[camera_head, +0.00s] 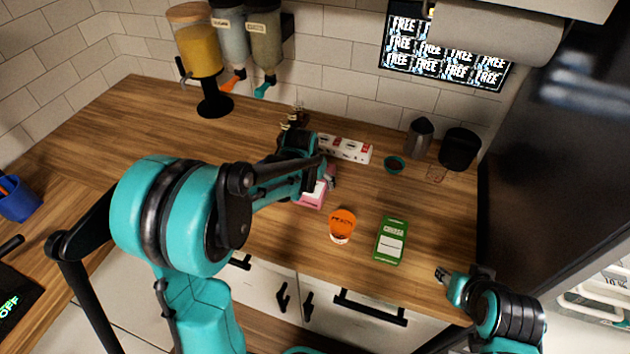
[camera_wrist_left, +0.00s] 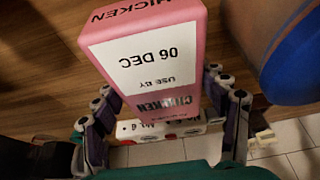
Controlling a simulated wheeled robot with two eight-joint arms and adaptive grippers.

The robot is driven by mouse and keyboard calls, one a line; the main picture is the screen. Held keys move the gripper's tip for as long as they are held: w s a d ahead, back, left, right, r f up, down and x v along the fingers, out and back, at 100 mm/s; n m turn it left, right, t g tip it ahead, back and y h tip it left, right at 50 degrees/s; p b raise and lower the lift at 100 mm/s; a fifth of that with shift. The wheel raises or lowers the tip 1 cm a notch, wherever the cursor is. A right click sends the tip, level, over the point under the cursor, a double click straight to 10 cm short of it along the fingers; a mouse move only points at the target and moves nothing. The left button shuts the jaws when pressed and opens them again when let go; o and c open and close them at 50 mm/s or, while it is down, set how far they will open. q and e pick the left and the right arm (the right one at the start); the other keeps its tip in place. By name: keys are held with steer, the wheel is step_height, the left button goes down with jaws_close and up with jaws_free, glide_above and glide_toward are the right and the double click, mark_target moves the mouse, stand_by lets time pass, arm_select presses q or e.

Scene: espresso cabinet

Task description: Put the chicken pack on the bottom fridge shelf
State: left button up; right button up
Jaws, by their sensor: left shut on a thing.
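The pink chicken pack (camera_head: 311,198) is partly hidden by my left gripper (camera_head: 326,176) in the head view, over the wooden counter near its middle. In the left wrist view the pack (camera_wrist_left: 150,60) sits between the fingers of my left gripper (camera_wrist_left: 165,120), its white "USE BY 06 DEC" label facing the camera. The left gripper is shut on it. I cannot tell whether the pack touches the counter. My right gripper (camera_head: 446,276) is empty near the counter's front right edge; its jaw opening is unclear. White fridge shelving (camera_head: 598,300) shows at the lower right edge.
An orange-lidded peach cup (camera_head: 342,224) and a green cheese pack (camera_head: 391,240) stand right of the chicken pack. The tall dark fridge side (camera_head: 550,160) bounds the counter's right.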

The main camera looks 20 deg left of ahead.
arm_select(q)
steer(key=o, duration=1.5)
steer(key=shift+f, duration=0.15)
